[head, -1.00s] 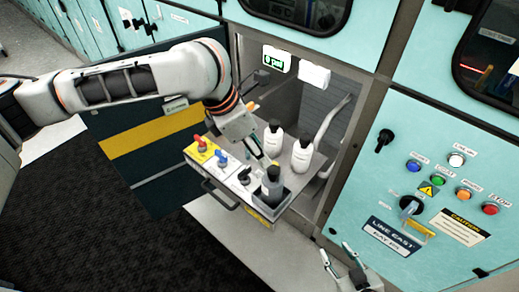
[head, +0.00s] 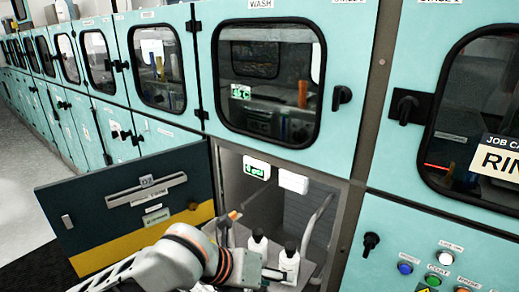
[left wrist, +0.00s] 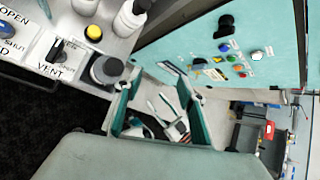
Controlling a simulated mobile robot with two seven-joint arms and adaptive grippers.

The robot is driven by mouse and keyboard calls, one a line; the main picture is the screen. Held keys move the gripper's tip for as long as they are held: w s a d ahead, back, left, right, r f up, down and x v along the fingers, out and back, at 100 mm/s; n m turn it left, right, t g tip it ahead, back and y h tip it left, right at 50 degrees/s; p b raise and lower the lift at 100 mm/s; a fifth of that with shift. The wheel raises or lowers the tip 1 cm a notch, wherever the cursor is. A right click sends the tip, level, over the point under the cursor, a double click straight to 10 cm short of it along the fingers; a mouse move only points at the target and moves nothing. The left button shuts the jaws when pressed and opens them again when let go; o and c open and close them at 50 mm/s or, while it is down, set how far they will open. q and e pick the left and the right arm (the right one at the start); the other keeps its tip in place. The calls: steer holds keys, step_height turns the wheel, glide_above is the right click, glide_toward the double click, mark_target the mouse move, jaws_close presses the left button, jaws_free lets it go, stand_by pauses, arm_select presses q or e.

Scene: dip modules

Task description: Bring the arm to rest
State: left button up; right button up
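My left arm rises from the bottom of the head view, and its gripper (head: 262,270) is beside the white bottles there. In the left wrist view my left gripper's (left wrist: 157,95) two fingers stand apart with nothing held between them. My right gripper (left wrist: 168,122) shows beyond them, lower down, its two thin fingers apart and empty. Two white bottles with black caps (head: 257,243) (head: 290,260) stand in the open bay.
The dark drawer-like door (head: 130,215) with a yellow stripe hangs open at left. The shelf (left wrist: 88,48) carries labelled switches. A teal button panel (head: 425,250) stands at right. Teal cabinets with windows (head: 268,80) line the back. Dark floor (left wrist: 50,120) is clear.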

arm_select(q)
steer(key=a+f+n+t+y, duration=0.2)
steer(key=a+f+n, duration=0.1)
steer(key=a+n, duration=0.55)
steer(key=a+f+n+t+y, duration=0.2)
steer(key=a+f+n+t, duration=0.15)
steer(key=a+n, duration=0.5)
steer(key=s+a+f+n+g+y, duration=0.1)
steer(key=s+a+f+n+y, duration=0.3)
steer(key=a, duration=0.4)
steer(key=s+a+f+n+g+y, duration=0.1)
steer(key=s+a+n+y, duration=0.1)
steer(key=s+a+n, duration=0.4)
steer(key=s+a+f+n+g+y, duration=0.1)
steer(key=s+a+f+n+y, duration=0.15)
steer(key=a+n, duration=0.45)
steer(key=w+d+f+t+h, duration=0.1)
steer(key=d+f+t+h, duration=0.2)
steer(key=d+f+h, duration=0.4)
steer(key=d+f, duration=0.7)
steer(key=shift+w+d+f+t+h, duration=0.15)
steer(key=shift+d+t+h, duration=0.2)
